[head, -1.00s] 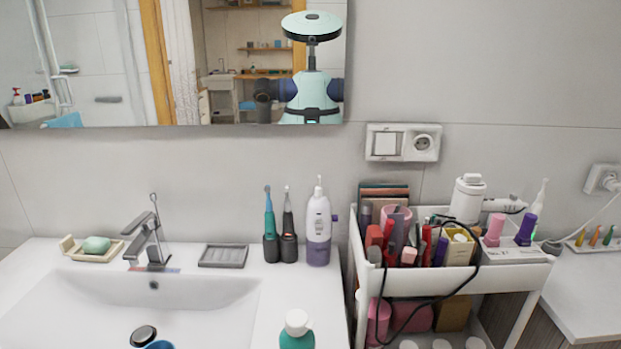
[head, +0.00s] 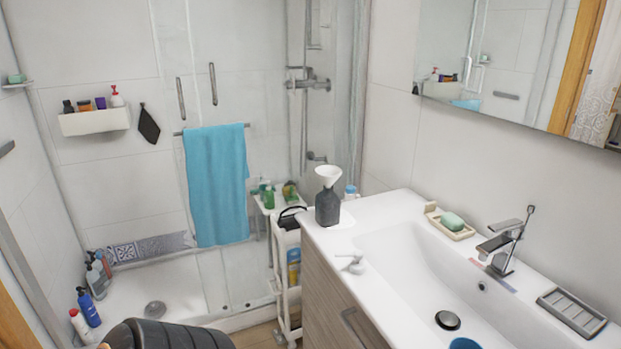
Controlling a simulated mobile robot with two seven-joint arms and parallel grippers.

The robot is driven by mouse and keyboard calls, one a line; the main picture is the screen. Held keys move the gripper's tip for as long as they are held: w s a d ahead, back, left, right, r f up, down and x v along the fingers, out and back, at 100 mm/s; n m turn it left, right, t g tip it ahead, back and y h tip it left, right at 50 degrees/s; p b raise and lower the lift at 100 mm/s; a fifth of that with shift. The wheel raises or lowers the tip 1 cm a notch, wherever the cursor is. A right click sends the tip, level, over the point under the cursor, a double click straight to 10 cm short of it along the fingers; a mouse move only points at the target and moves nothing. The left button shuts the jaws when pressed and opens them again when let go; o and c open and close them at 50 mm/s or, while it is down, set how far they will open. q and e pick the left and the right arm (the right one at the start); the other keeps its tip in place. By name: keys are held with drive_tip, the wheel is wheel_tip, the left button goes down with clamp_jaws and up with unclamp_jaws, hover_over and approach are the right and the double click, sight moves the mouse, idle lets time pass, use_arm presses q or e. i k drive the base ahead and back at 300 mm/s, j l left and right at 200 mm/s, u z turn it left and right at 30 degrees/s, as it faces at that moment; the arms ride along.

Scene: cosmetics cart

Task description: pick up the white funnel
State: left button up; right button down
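The white funnel (head: 328,174) sits upright in the mouth of a dark grey bottle (head: 327,208). The bottle stands on the far left corner of the white washbasin counter (head: 375,208). The funnel's wide cone is at the top and its lower spout is hidden inside the bottle. Nothing of mine touches the funnel or the bottle. Neither of my grippers shows in the head view.
A white spray or pump top (head: 352,264) lies on the counter in front of the bottle. The basin (head: 425,270) and a soap dish (head: 449,222) are to the right. A slim white cart (head: 284,240) stands left of the counter. A blue towel (head: 216,185) hangs behind.

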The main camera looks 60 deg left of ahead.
sight(328, 183)
drive_tip(key=k+l+u, duration=0.1)
drive_tip(key=u, duration=1.7)
drive_tip(key=j+z, duration=0.1)
drive_tip(key=z, duration=0.4)
drive_tip(key=i+j+z, duration=0.1)
drive_tip(key=z, duration=0.35)
drive_tip(key=j+z, duration=0.65)
drive_tip(key=j, duration=0.25)
drive_tip(key=j+z, duration=0.2)
drive_tip(key=j, duration=0.7)
drive_tip(key=k+j+z, duration=0.2)
drive_tip(key=j, duration=0.7)
drive_tip(key=i+j, duration=0.05)
drive_tip(key=i, duration=0.05)
